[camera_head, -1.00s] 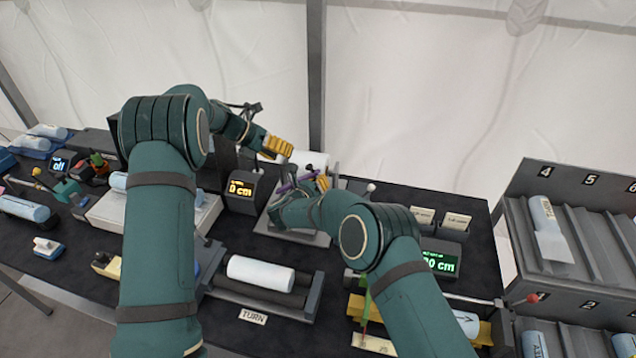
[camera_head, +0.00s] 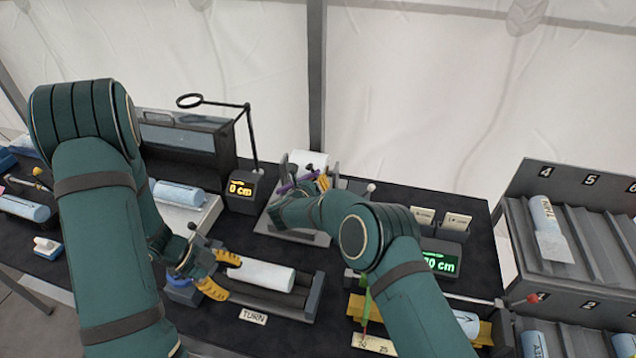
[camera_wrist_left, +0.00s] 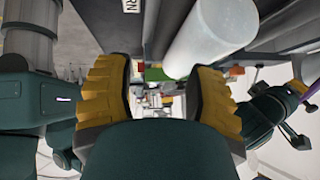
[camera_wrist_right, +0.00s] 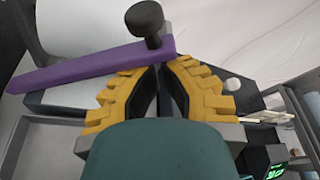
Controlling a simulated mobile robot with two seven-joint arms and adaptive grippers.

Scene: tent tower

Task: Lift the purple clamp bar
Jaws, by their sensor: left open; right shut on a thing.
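The purple clamp bar (camera_wrist_right: 95,66) lies across the right wrist view, with a dark knob on a stem at its end. It also shows small in the head view (camera_head: 286,188), partly hidden by my right gripper. My right gripper (camera_wrist_right: 160,70) is closed at the knob end of the bar, with the fingertips at the stem under the knob. A white roll (camera_head: 308,160) stands behind the bar in the clamp stand. My left gripper (camera_head: 219,272) is open, with its yellow fingers at the left end of a white roll (camera_head: 262,275) on the dark roller cradle. The fingers are apart and empty.
A green display (camera_head: 440,262) is at the right. A numbered rack (camera_head: 575,235) with rolls stands far right.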

